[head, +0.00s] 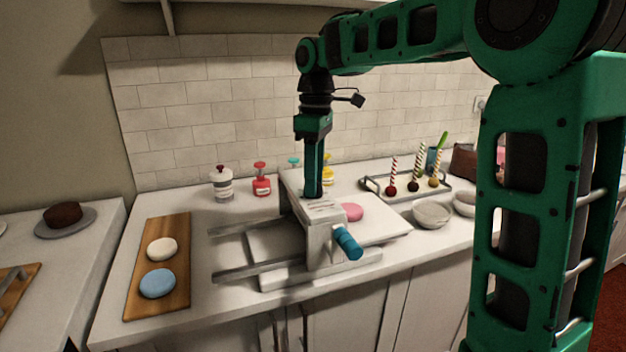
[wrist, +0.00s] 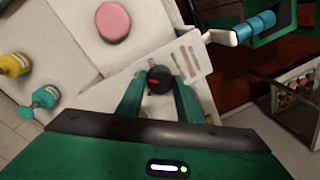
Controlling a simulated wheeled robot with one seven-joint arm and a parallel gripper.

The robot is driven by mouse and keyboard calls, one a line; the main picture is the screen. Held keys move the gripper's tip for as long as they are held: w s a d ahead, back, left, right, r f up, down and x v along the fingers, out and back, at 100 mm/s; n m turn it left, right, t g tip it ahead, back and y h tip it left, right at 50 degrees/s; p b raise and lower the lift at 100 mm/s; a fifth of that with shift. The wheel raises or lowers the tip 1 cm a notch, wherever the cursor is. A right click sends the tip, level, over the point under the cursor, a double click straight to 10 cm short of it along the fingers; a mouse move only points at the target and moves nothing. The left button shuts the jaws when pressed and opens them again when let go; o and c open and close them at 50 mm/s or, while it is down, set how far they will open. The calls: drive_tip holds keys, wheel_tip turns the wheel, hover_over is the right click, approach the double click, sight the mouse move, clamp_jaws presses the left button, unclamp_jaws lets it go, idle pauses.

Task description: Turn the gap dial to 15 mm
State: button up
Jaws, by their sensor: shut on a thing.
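The gap dial (wrist: 159,80) is a small dark round knob with a red mark, on top of a white sheeter machine (head: 322,232). My gripper (wrist: 160,84) points down over the machine's top, with a green finger on each side of the dial, and is shut on it. In the head view my gripper (head: 313,193) hides the dial. Printed scale labels (wrist: 190,60) lie beside the dial, too small to read, so I cannot tell its setting. The machine's crank has a blue handle (head: 348,243) at the front, also in the wrist view (wrist: 255,27).
A pink disc (head: 351,211) lies on the machine's bed to the right. A wooden board (head: 182,285) with white and blue discs is at the left. Bottles (head: 261,182) stand behind. Bowls (head: 432,214) and a tray (head: 443,200) of cake pops are at the right.

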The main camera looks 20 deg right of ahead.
drive_tip(key=shift+w+d, duration=0.1)
drive_tip(key=shift+d, duration=0.05)
idle(0.4)
drive_tip(key=o, duration=1)
drive_tip(key=shift+o, duration=0.2)
wheel_tip(320, 180, up, 11)
drive_tip(key=shift+w+d+f, duration=0.15)
drive_tip(key=shift+w+f, duration=0.05)
drive_tip(key=shift+w, duration=0.25)
idle(0.3)
